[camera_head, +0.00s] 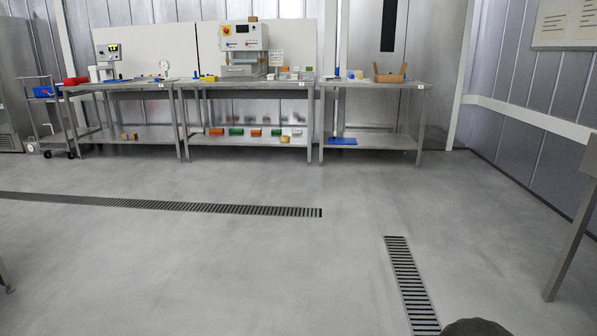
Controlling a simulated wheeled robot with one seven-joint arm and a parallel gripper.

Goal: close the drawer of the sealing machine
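The sealing machine (243,41) stands far off on the middle steel table against the back wall. It is a white-grey box with a dark screen and a yellow-and-red button on its upper front. Its drawer (240,70) is the low grey part under the upper housing. The drawer is too small at this distance to tell how far it stands open. My gripper is not in view. A dark rounded shape (474,327) shows at the bottom edge, and I cannot tell what it is.
Small boxes stand on the middle table (206,85), right of the machine. A right table (375,83) holds an open cardboard box (389,73). A trolley (46,117) stands at far left. The floor ahead is clear, with flat drain grates (406,275). A table leg (567,255) stands at right.

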